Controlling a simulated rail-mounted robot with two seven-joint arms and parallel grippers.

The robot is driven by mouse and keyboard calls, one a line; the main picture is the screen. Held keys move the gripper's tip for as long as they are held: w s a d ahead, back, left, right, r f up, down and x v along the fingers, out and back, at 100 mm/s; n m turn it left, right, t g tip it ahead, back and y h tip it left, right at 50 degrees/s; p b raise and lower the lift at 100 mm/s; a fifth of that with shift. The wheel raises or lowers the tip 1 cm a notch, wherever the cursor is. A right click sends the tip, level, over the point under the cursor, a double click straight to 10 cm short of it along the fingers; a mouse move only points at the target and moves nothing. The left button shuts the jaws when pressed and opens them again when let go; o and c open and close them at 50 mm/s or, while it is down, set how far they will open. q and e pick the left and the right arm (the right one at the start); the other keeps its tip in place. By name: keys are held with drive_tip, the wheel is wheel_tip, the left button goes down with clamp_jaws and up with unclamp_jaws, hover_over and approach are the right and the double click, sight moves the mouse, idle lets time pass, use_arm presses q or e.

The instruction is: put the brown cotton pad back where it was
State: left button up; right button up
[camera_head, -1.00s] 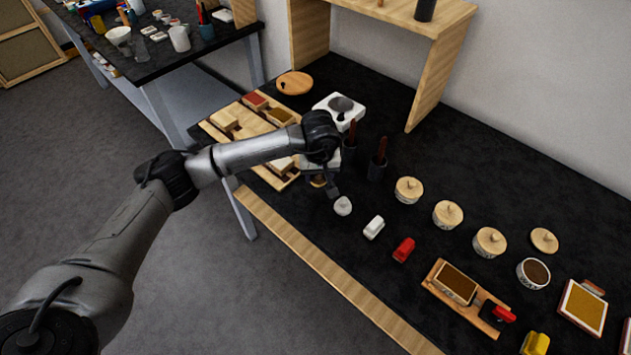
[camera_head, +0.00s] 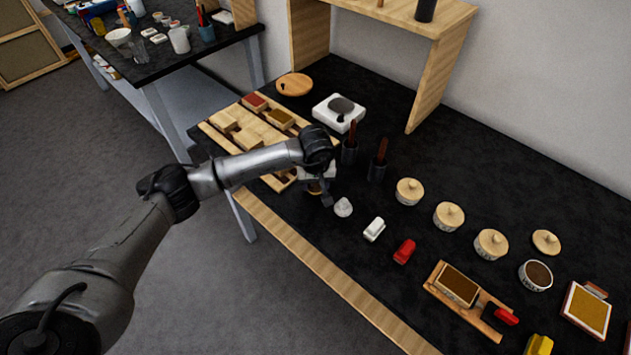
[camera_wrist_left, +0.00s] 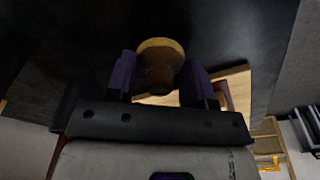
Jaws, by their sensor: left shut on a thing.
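My left gripper (camera_head: 320,193) is low over the near edge of the black table, left of a small round white pad (camera_head: 343,207). In the left wrist view its two dark fingers (camera_wrist_left: 160,85) are shut on a round pad (camera_wrist_left: 160,62), brown with a tan-yellow rim. This looks like the brown cotton pad. I cannot tell whether the pad touches the table. My right gripper is not in view.
A white block (camera_head: 374,229), a red block (camera_head: 404,251) and a yellow block (camera_head: 537,344) run along the front. Lidded jars (camera_head: 448,216) stand behind them. Dark holders (camera_head: 377,171) with brown handles stand behind the gripper. A wooden rack (camera_head: 224,121) with blocks lies left.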

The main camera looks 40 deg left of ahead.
sight(316, 189)
use_arm(q)
drive_tip(key=shift+f, duration=0.2)
drive_tip(key=o, duration=0.9)
drive_tip(key=shift+c, duration=0.2)
drive_tip(key=shift+r, duration=0.1)
drive_tip(key=shift+r, duration=0.2)
wheel_tip(316, 189, up, 12)
drive_tip(key=s+d+p, duration=0.1)
drive_tip(key=shift+p, duration=0.4)
